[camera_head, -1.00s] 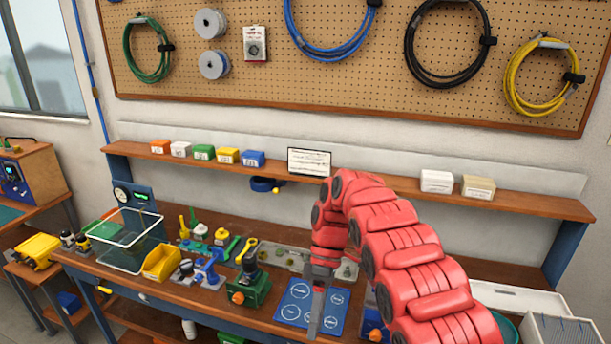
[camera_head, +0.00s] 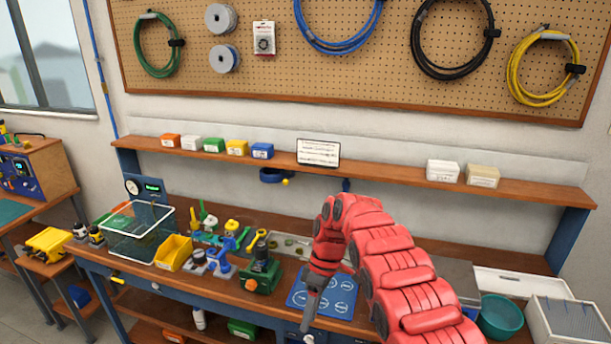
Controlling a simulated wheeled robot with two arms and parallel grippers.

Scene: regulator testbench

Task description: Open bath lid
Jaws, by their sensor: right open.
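A clear-walled tank (camera_head: 138,247), which looks like the bath, stands at the left end of the workbench. A pale rim runs around its top; I cannot tell a separate lid on it. My right gripper (camera_head: 309,315) is open and points down over the front of the bench, beside the blue mat with white circles (camera_head: 339,301). It is well to the right of the tank, with the green device between them, and touches nothing that I can make out. My left gripper is not in view.
A yellow bin (camera_head: 174,254), blue fixtures (camera_head: 219,262) and a green device (camera_head: 262,277) stand between tank and gripper. A gauge panel (camera_head: 146,188) stands behind the tank. A shelf with small boxes (camera_head: 237,148) runs above. A teal bowl (camera_head: 500,316) is at right.

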